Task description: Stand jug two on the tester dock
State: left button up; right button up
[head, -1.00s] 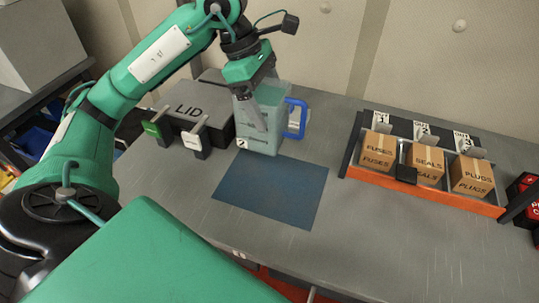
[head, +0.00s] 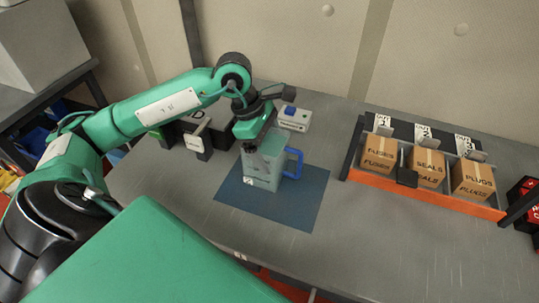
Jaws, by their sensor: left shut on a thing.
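A clear greenish jug (head: 266,172) with a blue handle (head: 296,163) is upright over the blue mat (head: 305,208). A small white tag with a mark I cannot read is low on its left side. My left gripper (head: 257,142) is shut on the jug from above, on its left side. I cannot tell whether the jug's base touches the mat. A small grey box with a blue top piece (head: 293,117) stands behind the jug; its label is too small to read. No label plainly marks a tester dock. My right gripper is not in view.
A dark box marked LID (head: 221,133) is partly hidden behind my left arm, with a white-labelled post (head: 195,143) before it. An orange-edged rack (head: 420,189) at right holds cartons of fuses, seals and plugs. The bench between mat and rack is clear.

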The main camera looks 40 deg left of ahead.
pick_arm(q)
jog(key=shift+f, duration=1.4)
jog(key=shift+f, duration=0.15)
jog(key=o, duration=1.8)
jog(key=shift+c, duration=0.2)
